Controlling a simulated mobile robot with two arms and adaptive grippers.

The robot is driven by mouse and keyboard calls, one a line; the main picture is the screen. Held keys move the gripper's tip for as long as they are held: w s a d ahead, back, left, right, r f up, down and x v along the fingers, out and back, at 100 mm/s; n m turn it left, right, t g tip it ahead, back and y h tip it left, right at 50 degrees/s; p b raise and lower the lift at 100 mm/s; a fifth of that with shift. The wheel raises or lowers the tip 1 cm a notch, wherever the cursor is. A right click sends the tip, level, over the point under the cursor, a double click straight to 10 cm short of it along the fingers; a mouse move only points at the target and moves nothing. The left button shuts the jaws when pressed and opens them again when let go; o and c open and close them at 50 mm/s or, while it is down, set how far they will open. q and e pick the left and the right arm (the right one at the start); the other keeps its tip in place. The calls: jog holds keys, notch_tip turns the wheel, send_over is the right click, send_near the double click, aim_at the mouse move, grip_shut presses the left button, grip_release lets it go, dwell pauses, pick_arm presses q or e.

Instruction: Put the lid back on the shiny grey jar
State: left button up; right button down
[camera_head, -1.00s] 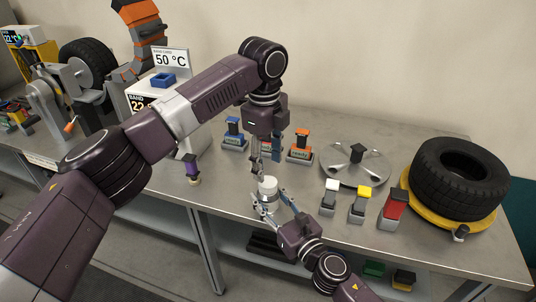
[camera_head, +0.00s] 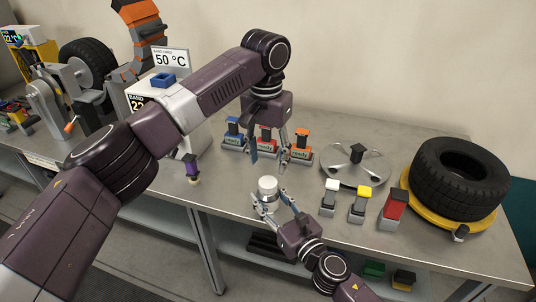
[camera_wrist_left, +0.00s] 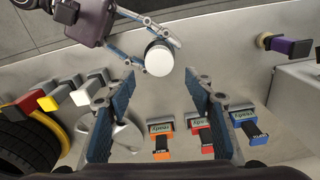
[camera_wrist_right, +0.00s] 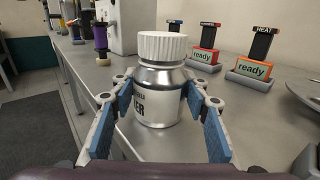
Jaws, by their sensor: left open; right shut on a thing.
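The shiny grey jar (camera_wrist_right: 157,108) stands upright between the fingers of my right gripper (camera_wrist_right: 158,90), which is shut on its sides. The white ribbed lid (camera_wrist_right: 162,47) sits level on top of the jar; whether it is screwed tight cannot be told. In the head view the jar (camera_head: 268,196) and right gripper (camera_head: 272,203) are near the table's front edge. My left gripper (camera_head: 269,158) is open and empty above and behind the jar. In the left wrist view its fingers (camera_wrist_left: 160,82) are spread apart, and the white lid top (camera_wrist_left: 159,60) shows beyond them.
Blue, red and orange "ready" stations (camera_head: 266,143) stand behind the jar. A round metal plate (camera_head: 352,166), white, yellow and red-bodied blocks (camera_head: 394,210) and a tyre (camera_head: 462,178) are to the right. A purple-topped tool (camera_head: 192,168) stands left.

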aim_at(268, 181)
pick_arm(q)
jog(key=n, duration=0.5)
jog(key=shift+r, duration=0.15)
jog(key=n, duration=0.4)
jog(key=shift+r+n, duration=0.15)
jog(key=shift+n, duration=0.25)
jog(key=n, duration=0.4)
jog(key=shift+r+n, duration=0.15)
jog(key=shift+n, duration=0.25)
jog(key=n, duration=0.5)
jog(key=shift+s+r, duration=0.1)
jog(key=shift+f, duration=4)
